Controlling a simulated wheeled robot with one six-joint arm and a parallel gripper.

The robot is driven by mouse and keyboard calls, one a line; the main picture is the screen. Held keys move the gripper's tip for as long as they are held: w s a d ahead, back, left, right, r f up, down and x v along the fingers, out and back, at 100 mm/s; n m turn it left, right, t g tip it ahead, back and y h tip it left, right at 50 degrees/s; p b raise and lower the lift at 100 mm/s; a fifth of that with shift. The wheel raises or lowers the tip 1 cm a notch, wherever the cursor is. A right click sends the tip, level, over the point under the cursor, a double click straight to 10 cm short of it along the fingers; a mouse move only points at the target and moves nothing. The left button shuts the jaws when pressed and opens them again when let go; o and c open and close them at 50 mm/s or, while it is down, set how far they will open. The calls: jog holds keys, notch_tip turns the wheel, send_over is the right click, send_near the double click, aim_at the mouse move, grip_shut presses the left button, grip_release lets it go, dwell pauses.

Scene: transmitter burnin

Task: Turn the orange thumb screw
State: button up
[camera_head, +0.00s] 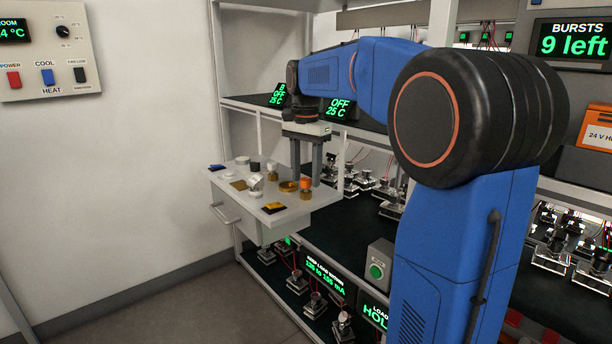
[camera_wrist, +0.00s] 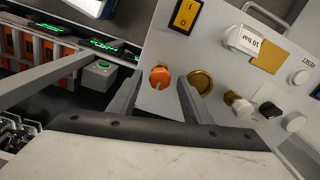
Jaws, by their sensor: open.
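The orange thumb screw (camera_head: 305,184) stands on the light grey panel top (camera_head: 237,201), beside a brass round fitting (camera_head: 288,186). In the wrist view the orange screw (camera_wrist: 160,76) shows just beyond and between my open fingers, with the brass fitting (camera_wrist: 201,82) by the right finger. My gripper (camera_head: 306,182) points down over the panel, its two fingers apart and nothing held between them. It also shows at the bottom of the wrist view (camera_wrist: 157,100). I cannot tell whether a finger touches the screw.
A yellow-and-black rocker switch (camera_wrist: 186,15), a white gauge marked 10 bar (camera_wrist: 243,40), a black knob (camera_wrist: 270,110) and white buttons crowd the panel. A grey box with a green button (camera_head: 377,270) stands to the right. Racks with wired fixtures lie behind and below.

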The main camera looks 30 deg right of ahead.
jog(key=shift+f, duration=0.3)
jog(key=c, duration=1.1)
